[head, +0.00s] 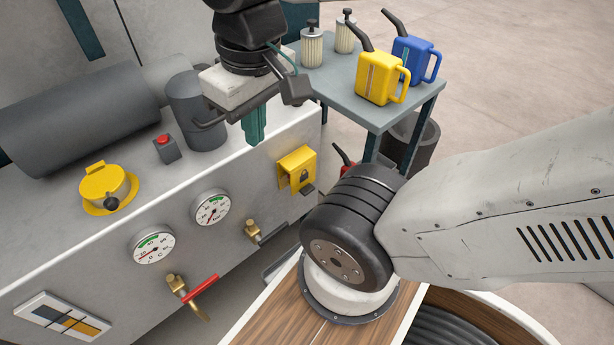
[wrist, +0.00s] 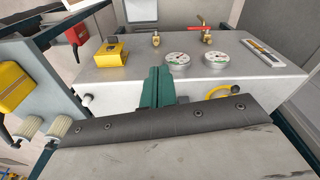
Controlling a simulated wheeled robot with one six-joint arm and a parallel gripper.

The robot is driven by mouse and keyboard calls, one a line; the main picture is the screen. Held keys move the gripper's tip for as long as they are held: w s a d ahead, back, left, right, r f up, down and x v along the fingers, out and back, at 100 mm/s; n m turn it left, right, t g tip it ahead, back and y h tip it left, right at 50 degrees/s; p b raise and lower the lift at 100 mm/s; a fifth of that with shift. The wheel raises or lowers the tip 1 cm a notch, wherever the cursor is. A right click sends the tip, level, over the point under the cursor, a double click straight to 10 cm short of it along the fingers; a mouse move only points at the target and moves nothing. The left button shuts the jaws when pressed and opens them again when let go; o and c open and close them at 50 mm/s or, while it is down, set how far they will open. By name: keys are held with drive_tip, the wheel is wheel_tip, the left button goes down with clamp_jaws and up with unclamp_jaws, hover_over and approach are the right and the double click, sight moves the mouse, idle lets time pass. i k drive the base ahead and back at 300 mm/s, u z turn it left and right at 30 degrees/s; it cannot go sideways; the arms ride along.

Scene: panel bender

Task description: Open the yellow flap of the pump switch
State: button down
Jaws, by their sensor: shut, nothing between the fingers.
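The yellow flap (head: 297,168) of the pump switch is on the front face of the grey machine, near its right end. It carries a dark padlock mark and hangs over the switch, which I cannot see. A small dark piece shows at its lower edge. In the wrist view the yellow flap (wrist: 111,54) sits left of my fingers. My gripper (head: 254,128) is above the machine's top front edge, up and left of the flap and apart from it. Its teal fingers are together and empty; they also show in the wrist view (wrist: 157,88).
Two gauges (head: 212,207) and brass valves (head: 253,232), one with a red lever (head: 202,288), are on the front face. A yellow cap (head: 106,188), red button (head: 164,141) and dark cylinder (head: 193,110) stand on top. A side table (head: 340,92) with cans stands behind right.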

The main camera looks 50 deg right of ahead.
sight(301, 179)
drive_tip(key=z, duration=0.7)
drive_tip(key=k, duration=1.35)
drive_tip(key=u, duration=0.85)
drive_tip(key=i, duration=0.5)
drive_tip(key=z, duration=0.05)
